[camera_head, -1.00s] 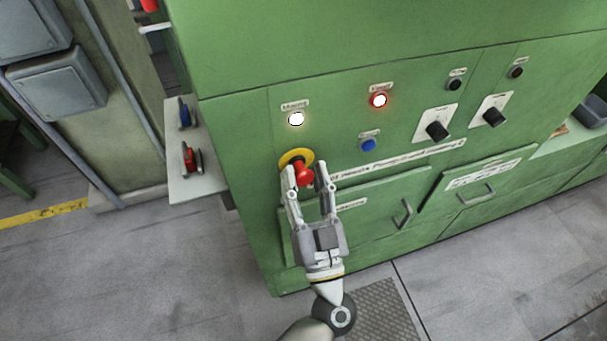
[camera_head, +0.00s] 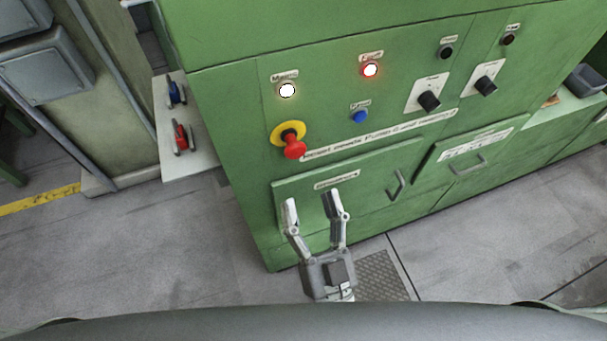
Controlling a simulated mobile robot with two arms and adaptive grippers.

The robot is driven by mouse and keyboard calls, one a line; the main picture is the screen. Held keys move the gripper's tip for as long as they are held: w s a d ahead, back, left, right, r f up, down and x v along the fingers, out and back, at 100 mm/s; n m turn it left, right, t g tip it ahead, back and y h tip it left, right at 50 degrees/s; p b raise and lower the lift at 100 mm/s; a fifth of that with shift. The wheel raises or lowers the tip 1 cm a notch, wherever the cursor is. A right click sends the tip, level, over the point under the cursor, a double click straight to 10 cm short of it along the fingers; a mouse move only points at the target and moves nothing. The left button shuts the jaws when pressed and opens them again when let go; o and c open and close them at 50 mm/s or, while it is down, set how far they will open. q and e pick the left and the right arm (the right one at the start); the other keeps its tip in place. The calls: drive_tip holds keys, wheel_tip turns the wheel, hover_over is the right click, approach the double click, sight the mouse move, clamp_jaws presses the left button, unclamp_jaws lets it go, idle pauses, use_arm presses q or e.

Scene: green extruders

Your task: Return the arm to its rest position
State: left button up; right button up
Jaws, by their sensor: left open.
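My left gripper (camera_head: 310,205) is open and empty, its two fingers pointing up the picture. It is in front of the lower part of the green machine (camera_head: 235,130), below and apart from the red emergency stop button (camera_head: 293,148) on its yellow ring. The forearm behind the gripper is mostly hidden by a dark rounded shape along the bottom edge. My right gripper is not in view.
The panel has a lit white lamp (camera_head: 287,90), a lit red lamp (camera_head: 370,70), a blue button (camera_head: 360,116) and black knobs (camera_head: 429,100). Drawers with handles (camera_head: 397,186) lie below. A side shelf (camera_head: 200,150) holds blue and red items. Grey floor (camera_head: 150,250) is clear at left.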

use_arm(q)
drive_tip(key=shift+v, duration=1.1)
drive_tip(key=shift+f, duration=0.1)
